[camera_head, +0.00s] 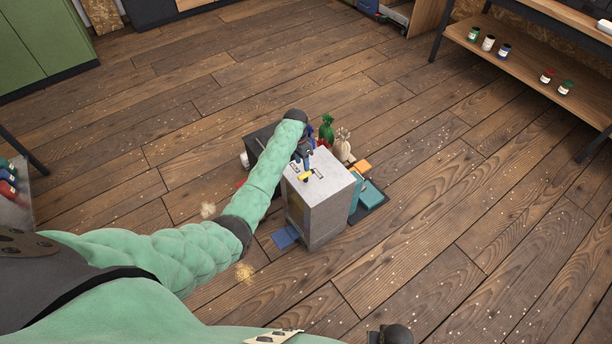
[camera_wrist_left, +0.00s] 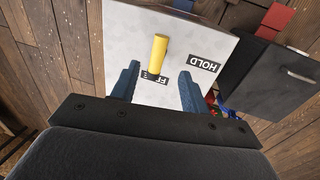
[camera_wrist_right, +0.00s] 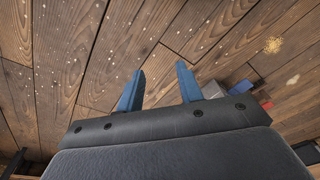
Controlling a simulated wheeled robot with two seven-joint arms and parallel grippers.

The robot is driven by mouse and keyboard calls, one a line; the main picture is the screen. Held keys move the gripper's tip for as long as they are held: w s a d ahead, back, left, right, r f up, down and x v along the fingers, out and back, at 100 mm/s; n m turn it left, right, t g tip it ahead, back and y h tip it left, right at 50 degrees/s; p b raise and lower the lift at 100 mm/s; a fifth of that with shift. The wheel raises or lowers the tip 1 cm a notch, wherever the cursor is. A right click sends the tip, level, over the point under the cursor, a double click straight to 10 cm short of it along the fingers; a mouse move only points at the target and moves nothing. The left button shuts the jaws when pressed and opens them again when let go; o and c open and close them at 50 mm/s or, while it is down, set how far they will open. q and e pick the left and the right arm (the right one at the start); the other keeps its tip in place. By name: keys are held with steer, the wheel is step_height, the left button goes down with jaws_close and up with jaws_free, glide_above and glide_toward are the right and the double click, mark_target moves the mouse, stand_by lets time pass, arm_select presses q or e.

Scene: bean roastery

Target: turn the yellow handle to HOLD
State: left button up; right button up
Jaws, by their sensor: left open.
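The yellow handle (camera_wrist_left: 157,54) stands out from the white top of a grey box (camera_head: 321,185). In the left wrist view its near end lies over a black label reading "FF", partly hidden. A black HOLD label (camera_wrist_left: 204,63) is to the right of it on the same white face. In the head view the handle (camera_head: 305,177) is small. My left gripper (camera_wrist_left: 158,78) is open, its blue fingers on either side of the handle's near end with gaps, apart from it. My right gripper (camera_wrist_right: 158,82) is open and empty over the wooden floor.
A dark cabinet with a metal pull (camera_wrist_left: 272,84) stands beside the box. Shelves with jars (camera_head: 520,65) stand at upper right.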

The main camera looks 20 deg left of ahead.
mark_target(304, 175)
arm_select(q)
steer(key=f, duration=0.4)
steer(key=d+f+p, duration=0.1)
steer(key=f, duration=0.1)
steer(key=shift+s, duration=0.35)
steer(key=shift+s+d+f, duration=0.1)
steer(key=shift+d+f, duration=0.05)
steer(key=shift+f, duration=0.6)
arm_select(e)
steer(key=f, duration=0.2)
steer(key=s+f, duration=0.1)
steer(key=shift+d+f, duration=0.25)
steer(key=shift+d, duration=0.15)
arm_select(q)
steer(key=c, duration=0.9)
